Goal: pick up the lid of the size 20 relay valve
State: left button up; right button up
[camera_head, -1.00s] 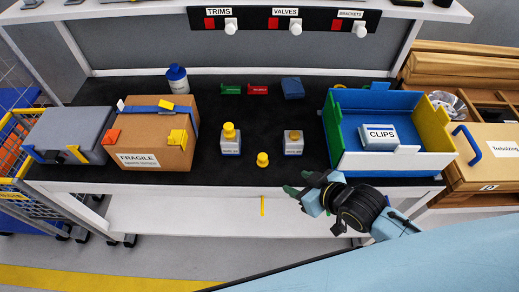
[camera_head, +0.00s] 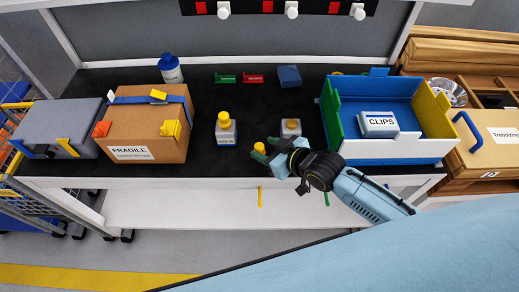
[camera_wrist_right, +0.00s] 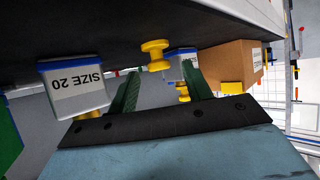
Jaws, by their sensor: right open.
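The size 20 relay valve (camera_wrist_right: 75,85) is a grey block with a blue upper part and a "SIZE 20" label, upside down at left in the right wrist view. It is the right-hand valve (camera_head: 291,125) in the head view. A loose yellow spool-shaped lid (camera_wrist_right: 155,52) stands on the dark bench top, apart from the valve. In the head view this lid (camera_head: 257,153) is partly hidden by my right gripper (camera_head: 264,149). The right gripper's green fingers (camera_wrist_right: 160,76) are open and empty, with the lid just beyond and between their tips. My left gripper is not in view.
Another valve (camera_head: 225,130) with a yellow knob stands to the left. A cardboard box (camera_head: 146,130) and grey case (camera_head: 58,127) lie further left. A blue, green and yellow bin (camera_head: 395,149) with a clips box (camera_head: 379,124) stands right. The bench front edge is close to my gripper.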

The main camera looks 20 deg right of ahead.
aim_at(261, 147)
jog(key=x, duration=0.3)
jog(key=shift+w+a+f+b, duration=0.1)
jog(key=shift+w+f+b, duration=0.15)
jog(key=shift+b, duration=0.1)
jog(key=shift+s, duration=0.1)
grip_shut()
